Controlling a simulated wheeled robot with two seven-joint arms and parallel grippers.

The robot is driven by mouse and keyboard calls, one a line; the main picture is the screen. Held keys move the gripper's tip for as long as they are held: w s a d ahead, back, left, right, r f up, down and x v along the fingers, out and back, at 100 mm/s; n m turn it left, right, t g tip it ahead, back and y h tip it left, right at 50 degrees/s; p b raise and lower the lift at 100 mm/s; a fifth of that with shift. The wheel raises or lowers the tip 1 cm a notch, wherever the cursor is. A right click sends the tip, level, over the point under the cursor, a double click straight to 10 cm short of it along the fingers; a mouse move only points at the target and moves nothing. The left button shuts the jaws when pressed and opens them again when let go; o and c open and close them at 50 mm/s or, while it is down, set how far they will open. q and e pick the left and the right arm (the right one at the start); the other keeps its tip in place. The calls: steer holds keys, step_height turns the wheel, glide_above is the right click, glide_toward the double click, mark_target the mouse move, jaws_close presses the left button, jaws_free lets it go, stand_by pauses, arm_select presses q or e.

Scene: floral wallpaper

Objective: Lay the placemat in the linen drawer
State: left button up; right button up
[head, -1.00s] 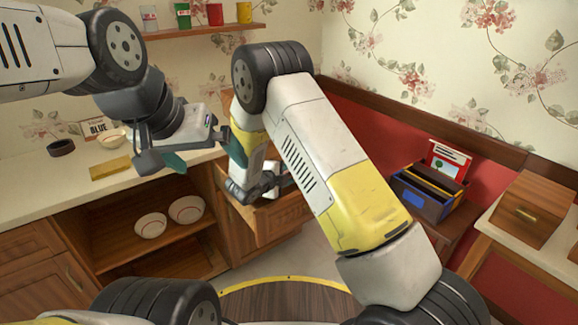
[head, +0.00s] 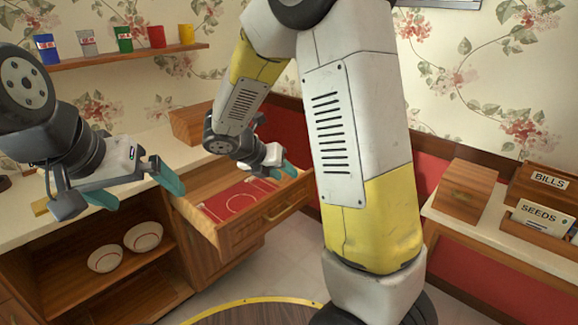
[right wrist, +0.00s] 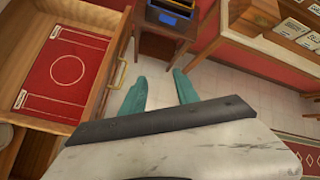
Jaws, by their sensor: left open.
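The linen drawer (head: 237,238) is pulled open under the counter. A flat red sheet with a white circle and lines, which looks like the placemat (head: 240,198), lies inside it; it also shows in the right wrist view (right wrist: 68,70), with small white tags at two corners. My right gripper (head: 276,168) is near the drawer's front right end; in the right wrist view its teal fingers (right wrist: 159,88) are apart, with only floor between them, right of the drawer's handle. My left gripper (head: 134,188) is open and empty in front of the counter, left of the drawer.
Two bowls (head: 143,237) stand on an open shelf below the counter. A wooden box (head: 187,125) stands on the counter behind the drawer. A side table at right bears a wooden box (head: 466,191) and a sorter labelled BILLS and SEEDS (head: 540,220). Cups line a wall shelf (head: 130,57).

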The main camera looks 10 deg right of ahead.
steer(key=s+r+m+y, duration=0.4)
steer(key=s+m, duration=0.6)
steer(key=m, duration=0.5)
steer(key=s+r+m+t+y, duration=0.1)
steer(key=s+r+m+y, duration=0.4)
steer(key=s+r+m, duration=0.4)
steer(key=s+m, duration=0.2)
steer(key=m, duration=0.4)
steer(key=shift+s+d+r+y, duration=0.15)
steer(key=shift+y, duration=0.15)
